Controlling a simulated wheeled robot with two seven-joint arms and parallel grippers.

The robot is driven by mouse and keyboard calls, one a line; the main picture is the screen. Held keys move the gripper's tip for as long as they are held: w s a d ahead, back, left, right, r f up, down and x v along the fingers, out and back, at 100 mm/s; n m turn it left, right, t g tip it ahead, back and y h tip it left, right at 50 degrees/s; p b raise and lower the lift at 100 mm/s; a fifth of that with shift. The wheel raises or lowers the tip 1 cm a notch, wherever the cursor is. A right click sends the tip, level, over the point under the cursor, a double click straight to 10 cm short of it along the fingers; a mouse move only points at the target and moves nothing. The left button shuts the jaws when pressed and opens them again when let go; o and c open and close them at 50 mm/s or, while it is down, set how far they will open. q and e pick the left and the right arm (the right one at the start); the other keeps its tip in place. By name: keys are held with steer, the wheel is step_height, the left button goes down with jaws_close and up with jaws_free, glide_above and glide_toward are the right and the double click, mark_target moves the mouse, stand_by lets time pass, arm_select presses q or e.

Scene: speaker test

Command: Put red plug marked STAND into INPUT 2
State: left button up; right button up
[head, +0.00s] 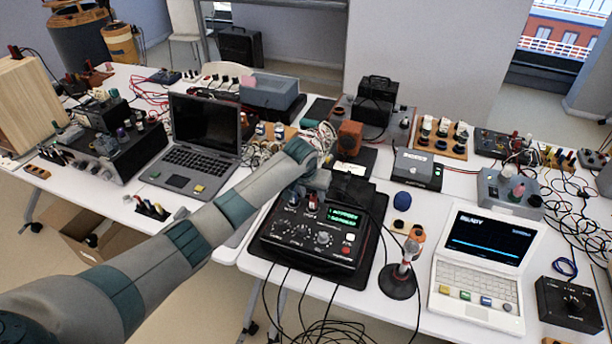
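My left arm reaches in from the lower left, and its gripper (322,148) is over the back of the black device, beside an orange box. Its fingers are small and crowded by things behind them, so I cannot tell whether they are open or hold anything. The black device (290,247) has knobs, sockets and a green lit display. A small red thing (312,202) shows at its upper panel near my wrist. Another reddish piece (411,249) is on the round black stand (397,283) to the right. No STAND or INPUT 2 marking is legible. My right gripper is not in view.
A dark laptop (205,135) is behind my arm. The orange box (349,136) is close to my gripper. Loose black cables hang at the front edge.

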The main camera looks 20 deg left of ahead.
arm_select(q)
steer(key=b+v, duration=0.2)
steer(key=v, duration=1.1)
steer(key=shift+s+r+b, duration=0.2)
steer(key=shift+r+b, duration=0.05)
steer(key=shift+b, duration=0.15)
